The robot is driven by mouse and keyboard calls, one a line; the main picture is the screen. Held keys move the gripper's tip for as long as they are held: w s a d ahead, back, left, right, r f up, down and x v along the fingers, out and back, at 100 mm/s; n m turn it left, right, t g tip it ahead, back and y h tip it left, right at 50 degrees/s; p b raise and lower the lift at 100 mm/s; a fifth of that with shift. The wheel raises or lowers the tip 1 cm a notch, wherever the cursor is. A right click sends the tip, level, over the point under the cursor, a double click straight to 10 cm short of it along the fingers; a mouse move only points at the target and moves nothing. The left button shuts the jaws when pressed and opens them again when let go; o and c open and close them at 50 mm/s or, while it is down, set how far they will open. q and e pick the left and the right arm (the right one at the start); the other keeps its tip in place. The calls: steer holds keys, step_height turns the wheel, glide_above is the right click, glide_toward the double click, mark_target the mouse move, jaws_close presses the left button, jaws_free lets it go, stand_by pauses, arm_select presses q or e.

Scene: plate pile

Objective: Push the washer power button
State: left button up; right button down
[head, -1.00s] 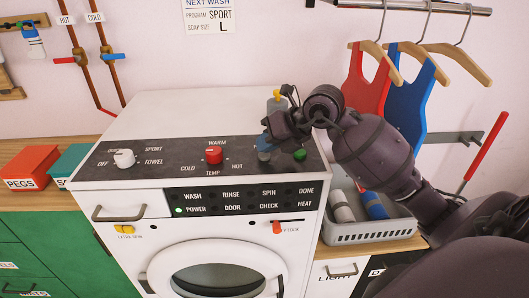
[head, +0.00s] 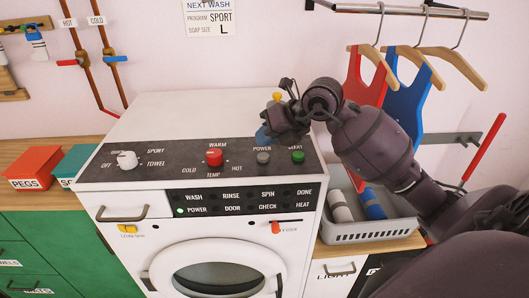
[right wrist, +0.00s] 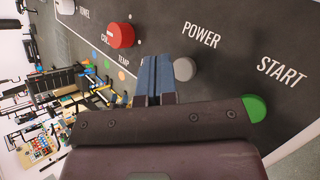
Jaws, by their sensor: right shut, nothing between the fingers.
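The washer (head: 210,110) has a dark control panel on its sloped front. The grey POWER button (head: 263,157) is in full view there, left of the green START button (head: 297,157). The POWER light (head: 180,211) glows green. My right gripper (head: 264,137) is shut and empty, its blue fingertips just behind and above the POWER button, apart from it in the head view. In the right wrist view the closed fingertips (right wrist: 155,70) are beside the grey POWER button (right wrist: 184,68), with the START button (right wrist: 254,108) farther right. My left gripper is not in view.
A red TEMP knob (head: 214,157) and a white program knob (head: 126,160) stand up from the panel. A grey basket (head: 375,233) stands right of the washer.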

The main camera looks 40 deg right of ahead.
mark_target(265, 154)
steer(key=shift+r+p, duration=1.35)
steer(key=shift+r, duration=1.05)
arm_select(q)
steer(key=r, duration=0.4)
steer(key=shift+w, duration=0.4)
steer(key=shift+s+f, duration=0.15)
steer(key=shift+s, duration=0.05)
arm_select(e)
steer(key=shift+f, duration=0.1)
